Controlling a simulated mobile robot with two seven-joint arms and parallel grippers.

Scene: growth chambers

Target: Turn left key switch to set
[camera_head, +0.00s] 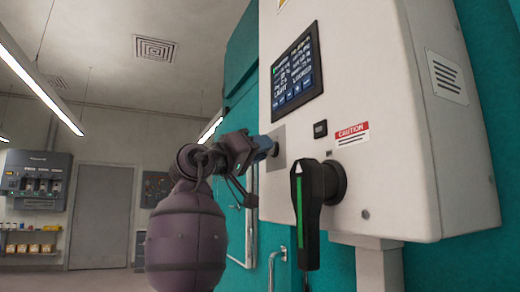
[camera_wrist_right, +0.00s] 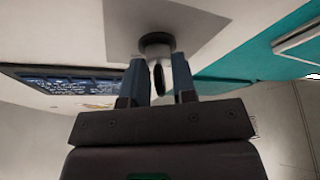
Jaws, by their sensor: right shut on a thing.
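The key switch sits on a square grey plate (camera_head: 279,135) on the front of the white control box (camera_head: 385,100). In the right wrist view, its round dark collar (camera_wrist_right: 157,42) and the key (camera_wrist_right: 158,76) stand out from the plate. My right gripper (camera_head: 270,147) reaches the switch from the left in the head view. In the wrist view its two fingers (camera_wrist_right: 158,85) are on either side of the key, shut on it. The fingers hide most of the switch in the head view, and I cannot read any position labels. My left gripper is not in view.
A lit screen (camera_head: 297,70) is above the switch. A black rotary handle with a green stripe (camera_head: 307,205) juts out at lower right, near a caution label (camera_head: 352,134). A teal chamber wall (camera_head: 240,85) is behind the box. Open room lies to the left, with a grey door (camera_head: 100,215).

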